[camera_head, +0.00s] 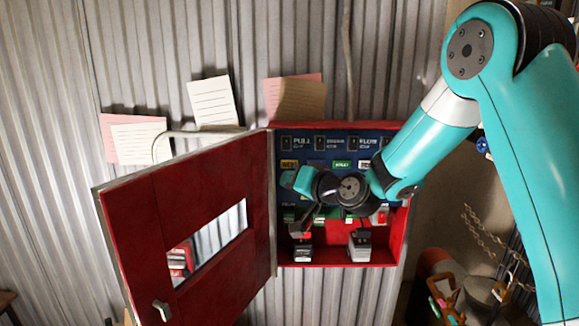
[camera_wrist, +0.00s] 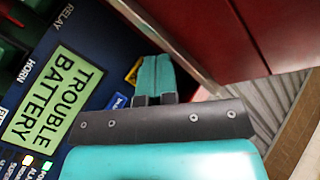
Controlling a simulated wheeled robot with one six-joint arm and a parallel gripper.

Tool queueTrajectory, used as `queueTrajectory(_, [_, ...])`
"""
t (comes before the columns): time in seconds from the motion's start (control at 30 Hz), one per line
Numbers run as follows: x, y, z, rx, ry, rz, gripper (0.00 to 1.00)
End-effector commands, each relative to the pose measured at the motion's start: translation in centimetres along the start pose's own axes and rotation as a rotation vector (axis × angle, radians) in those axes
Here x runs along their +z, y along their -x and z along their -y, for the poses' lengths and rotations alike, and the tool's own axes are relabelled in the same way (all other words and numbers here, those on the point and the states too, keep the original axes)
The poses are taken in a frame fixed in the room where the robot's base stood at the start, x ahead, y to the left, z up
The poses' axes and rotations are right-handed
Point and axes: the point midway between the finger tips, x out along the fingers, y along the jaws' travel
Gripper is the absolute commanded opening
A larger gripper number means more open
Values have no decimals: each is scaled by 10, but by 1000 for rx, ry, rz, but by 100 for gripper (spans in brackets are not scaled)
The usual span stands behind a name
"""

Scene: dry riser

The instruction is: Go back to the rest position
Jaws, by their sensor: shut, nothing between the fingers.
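My gripper (camera_head: 288,180) is in front of the open red cabinet (camera_head: 345,126), at the left part of its panel. My arm reaches in from the right and hides part of the panel. In the wrist view my gripper (camera_wrist: 155,62) shows two teal fingers shut together with nothing between them. Beside them is a dark blue panel with a green label (camera_wrist: 58,95) reading "TROUBLE BATTERY", seen upside down.
The red cabinet door (camera_head: 235,165), with a window and a handle (camera_head: 161,310), stands open to the left, close to my gripper. Paper notes (camera_head: 212,100) are on the corrugated wall. Chains (camera_head: 485,230) hang at right.

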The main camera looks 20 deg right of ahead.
Motion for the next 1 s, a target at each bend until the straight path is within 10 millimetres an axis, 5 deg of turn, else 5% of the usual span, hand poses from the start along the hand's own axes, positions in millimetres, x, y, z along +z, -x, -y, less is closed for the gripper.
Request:
queueTrajectory(0.3, [1, 0, 2, -2, 2, 8, 0])
queueTrajectory(0.47, [30, 16, 33, -29, 55, 160, 0])
queueTrajectory(0.57, [69, 49, 67, -51, 129, 370, 0])
queueTrajectory(0.7, [132, 124, 100, -48, 253, 709, 0])
queueTrajectory(0.9, [191, 236, 107, 6, 392, 1092, 0])
queueTrajectory(1.0, [204, 273, 104, 34, 429, 1205, 0])
